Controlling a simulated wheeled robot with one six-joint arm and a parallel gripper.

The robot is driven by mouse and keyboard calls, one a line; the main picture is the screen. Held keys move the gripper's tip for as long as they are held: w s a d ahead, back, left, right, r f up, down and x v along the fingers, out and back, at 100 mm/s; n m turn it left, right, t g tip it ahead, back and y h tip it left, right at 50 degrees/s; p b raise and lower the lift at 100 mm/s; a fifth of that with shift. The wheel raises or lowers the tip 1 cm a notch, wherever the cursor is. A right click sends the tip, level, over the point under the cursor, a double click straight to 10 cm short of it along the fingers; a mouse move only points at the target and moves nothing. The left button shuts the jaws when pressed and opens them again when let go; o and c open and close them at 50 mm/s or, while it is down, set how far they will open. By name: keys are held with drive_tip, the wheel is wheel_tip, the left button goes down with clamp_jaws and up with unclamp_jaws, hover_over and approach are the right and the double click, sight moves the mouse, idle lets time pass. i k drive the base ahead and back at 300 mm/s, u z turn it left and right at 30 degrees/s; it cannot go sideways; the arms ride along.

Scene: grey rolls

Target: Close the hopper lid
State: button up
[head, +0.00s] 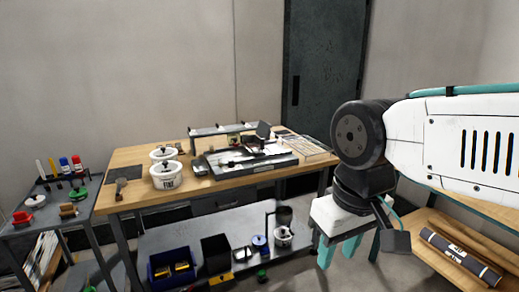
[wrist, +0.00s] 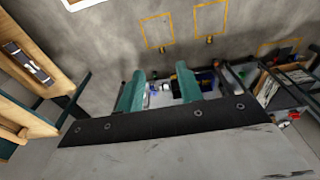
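I cannot single out a hopper lid with certainty. A small machine with a dark cup-like top (head: 283,216) stands on the lower shelf in the head view; it may be the hopper, but it is too small to tell whether a lid is open. My gripper (head: 338,258) hangs at the right of that shelf, pointing down, apart from the machine. In the wrist view, the two teal fingers of my gripper (wrist: 160,74) are spread with nothing between them; shelf items show far beyond.
The wooden workbench (head: 140,204) holds white tubs (head: 165,177) and a long grey device (head: 250,161). Its lower shelf (head: 205,228) carries a blue bin (head: 160,274) and a black bin (head: 215,254). A cart (head: 35,216) stands left. A wooden shelf with a dark roll (head: 460,257) is at right.

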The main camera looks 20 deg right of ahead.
sight(262, 130)
drive_tip(key=z, duration=0.35)
drive_tip(key=i, duration=0.5)
drive_tip(key=z, duration=0.9)
drive_tip(key=i, duration=1.65)
drive_tip(key=u, duration=0.85)
drive_tip(key=i, duration=0.6)
drive_tip(key=u, duration=0.4)
